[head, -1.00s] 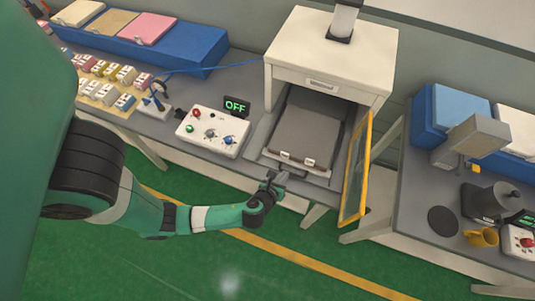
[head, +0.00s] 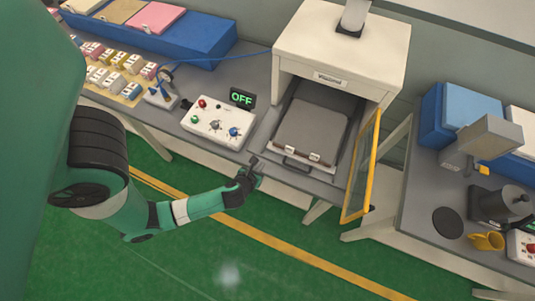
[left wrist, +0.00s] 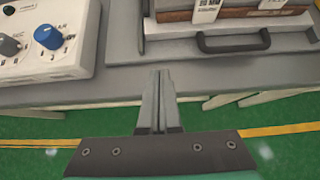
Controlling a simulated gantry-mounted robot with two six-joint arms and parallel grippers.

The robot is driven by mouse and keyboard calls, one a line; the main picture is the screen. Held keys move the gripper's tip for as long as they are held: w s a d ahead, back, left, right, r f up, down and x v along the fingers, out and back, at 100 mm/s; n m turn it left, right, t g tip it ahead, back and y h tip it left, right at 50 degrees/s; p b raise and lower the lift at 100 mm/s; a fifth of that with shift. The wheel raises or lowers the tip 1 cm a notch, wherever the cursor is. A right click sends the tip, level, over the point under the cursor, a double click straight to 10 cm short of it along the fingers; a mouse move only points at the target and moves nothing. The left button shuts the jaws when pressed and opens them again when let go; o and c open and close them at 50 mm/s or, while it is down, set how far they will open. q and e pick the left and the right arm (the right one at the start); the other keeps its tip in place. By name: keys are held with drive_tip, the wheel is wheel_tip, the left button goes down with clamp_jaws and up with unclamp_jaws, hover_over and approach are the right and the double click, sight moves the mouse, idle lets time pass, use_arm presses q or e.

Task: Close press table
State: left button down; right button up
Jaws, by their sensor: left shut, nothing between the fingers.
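The press (head: 342,45) is a cream box over a grey sliding table (head: 328,172) that sticks out at the front. A grey mould (head: 312,128) with two front latches lies on the table. The dark handle (head: 297,166) is on the table's front edge; in the left wrist view the handle (left wrist: 233,48) is at upper right. My left gripper (head: 254,163) is shut and empty, left of the handle and apart from it. In the left wrist view its fingers (left wrist: 159,75) are together, below and left of the handle. My right gripper is not in view.
A yellow-framed door (head: 362,165) stands open at the press's right. A control box (head: 217,122) with knobs and an OFF display (head: 242,98) is at its left. Another workbench (head: 425,210) stands at right, with a gap of green floor between. The floor in front is clear.

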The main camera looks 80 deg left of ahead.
sight(271, 150)
use_arm(q)
drive_tip(key=b+x, duration=0.1)
drive_tip(key=x, duration=0.3)
drive_tip(key=shift+r, duration=0.1)
drive_tip(key=shift+w+a+r, duration=0.1)
drive_tip(key=shift+w+a, duration=0.45)
drive_tip(key=shift+a, duration=0.3)
drive_tip(key=shift+w+a+r, duration=0.1)
drive_tip(key=shift+w+a, duration=0.45)
drive_tip(key=shift+a, duration=0.25)
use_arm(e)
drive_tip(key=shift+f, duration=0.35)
